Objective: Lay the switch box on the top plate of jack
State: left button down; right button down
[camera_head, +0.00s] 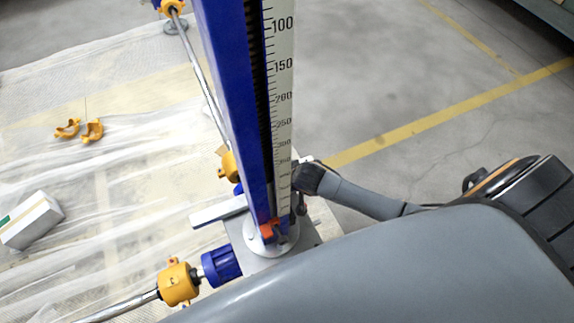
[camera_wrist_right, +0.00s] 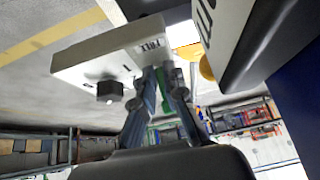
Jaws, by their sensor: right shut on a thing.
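In the right wrist view the switch box (camera_wrist_right: 112,62) is a pale box with a black knob (camera_wrist_right: 110,91) and small printed marks. My right gripper (camera_wrist_right: 164,78) is shut on its near edge and holds it tilted in that picture. In the head view my right arm reaches in from the right to behind the tall blue column, which hides the gripper. A pale flat bar (camera_head: 217,211) sticks out left of the column; I cannot tell whether it is the box. A grey plate (camera_head: 313,232) with a round flange shows at the column's foot. My left gripper is not in view.
The blue column (camera_head: 228,90) with a white scale (camera_head: 281,60) stands close beside my right gripper. A blue and yellow coupling (camera_head: 178,284) and shaft lie at lower left. Yellow brackets (camera_head: 92,130) and a white carton (camera_head: 32,222) rest on the sheeting. Right floor is clear.

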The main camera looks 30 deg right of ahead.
jog(key=shift+w, duration=0.1)
jog(key=shift+f, duration=0.4)
jog(key=shift+f+b, duration=0.1)
jog(key=shift+b, duration=0.25)
jog(key=shift+f+p, duration=0.15)
jog(key=shift+p, duration=0.15)
dwell(0.4)
jog(key=c, duration=1.3)
grip_release()
jog(key=shift+c, duration=0.2)
jog(key=shift+s+f, duration=0.15)
jog(key=shift+s, duration=0.1)
jog(key=v, duration=1.2)
jog(key=shift+w, duration=0.15)
